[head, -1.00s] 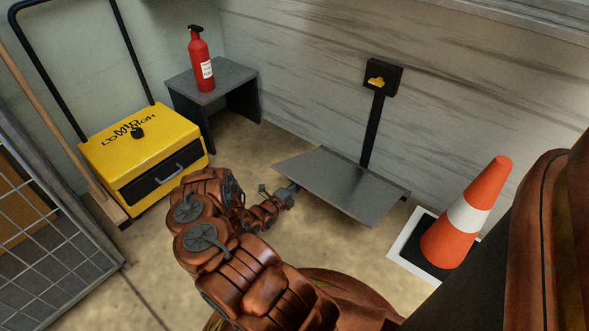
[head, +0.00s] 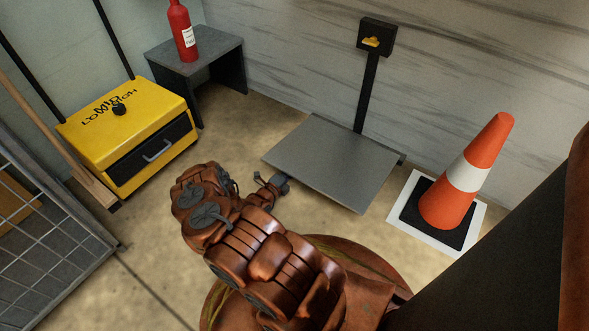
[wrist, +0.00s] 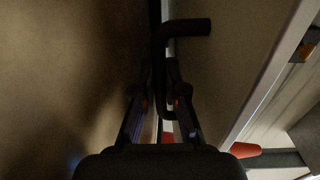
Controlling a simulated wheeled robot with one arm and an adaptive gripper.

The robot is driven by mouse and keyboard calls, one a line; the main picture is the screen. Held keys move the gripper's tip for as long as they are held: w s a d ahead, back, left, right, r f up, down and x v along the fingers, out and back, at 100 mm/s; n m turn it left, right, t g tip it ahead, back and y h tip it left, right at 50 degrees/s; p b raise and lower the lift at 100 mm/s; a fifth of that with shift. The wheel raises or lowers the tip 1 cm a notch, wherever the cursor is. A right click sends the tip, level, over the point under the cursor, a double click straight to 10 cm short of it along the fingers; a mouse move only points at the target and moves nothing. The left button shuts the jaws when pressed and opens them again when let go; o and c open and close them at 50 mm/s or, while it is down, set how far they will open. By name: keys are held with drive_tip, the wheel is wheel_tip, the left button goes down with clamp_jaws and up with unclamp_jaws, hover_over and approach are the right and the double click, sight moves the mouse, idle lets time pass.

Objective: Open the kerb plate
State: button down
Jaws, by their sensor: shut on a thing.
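The kerb plate (head: 330,165) is a grey rectangular metal plate low over the floor by the wall. A black post with a black box and yellow piece rises behind it. My gripper (head: 275,185) is at the plate's left edge. In the wrist view, my gripper (wrist: 158,98) is shut on a dark bent bar (wrist: 188,27), which looks like the plate's handle. The grip itself is dim there and hidden in the head view. I cannot tell how far the plate is tilted.
An orange and white cone (head: 468,175) stands right of the plate. A yellow box (head: 130,115), a grey stand (head: 200,55) with a red extinguisher (head: 183,32), and a wire mesh panel (head: 50,230) are to the left. Bare floor lies between the yellow box and the plate.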

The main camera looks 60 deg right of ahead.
drive_tip(key=shift+s+a+f, duration=0.1)
drive_tip(key=shift+s+f, duration=0.15)
drive_tip(key=shift+f, duration=0.1)
drive_tip(key=c, duration=1.5)
unclamp_jaws()
drive_tip(key=shift+o, duration=1.4)
drive_tip(key=shift+w+r, duration=0.1)
drive_tip(key=a, duration=1.2)
drive_tip(key=shift+w+r, duration=0.25)
drive_tip(key=shift+r, duration=0.15)
drive_tip(key=shift+d, duration=0.1)
